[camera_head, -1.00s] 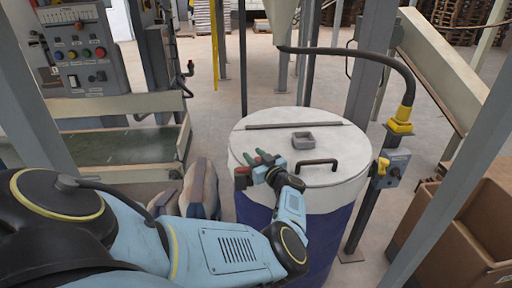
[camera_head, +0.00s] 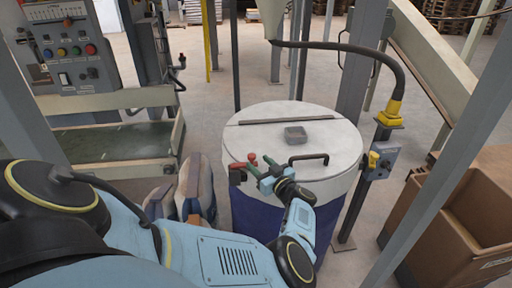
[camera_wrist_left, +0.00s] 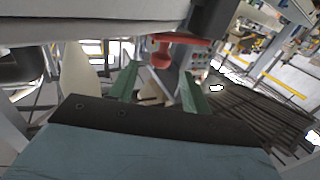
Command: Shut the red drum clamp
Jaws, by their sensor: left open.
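The red drum clamp (camera_head: 237,174) is on the left side of the white-topped, blue drum (camera_head: 270,222), at the rim. A small red knob (camera_head: 252,158) shows just beside it, by my fingertips. In the left wrist view the clamp shows as a red bar (camera_wrist_left: 185,39) with a rounded red knob (camera_wrist_left: 161,56) below it. My left gripper (camera_head: 260,169) is open, with green fingers at the drum's near left rim. In the left wrist view its fingers (camera_wrist_left: 161,76) stand apart on either side of the knob's line; I cannot tell whether they touch it. My right gripper is out of view.
The lid has a black handle (camera_head: 308,159) and a grey square fitting (camera_head: 296,134). Filled sacks (camera_head: 196,188) stand to the left, a cardboard box (camera_head: 445,225) to the right.

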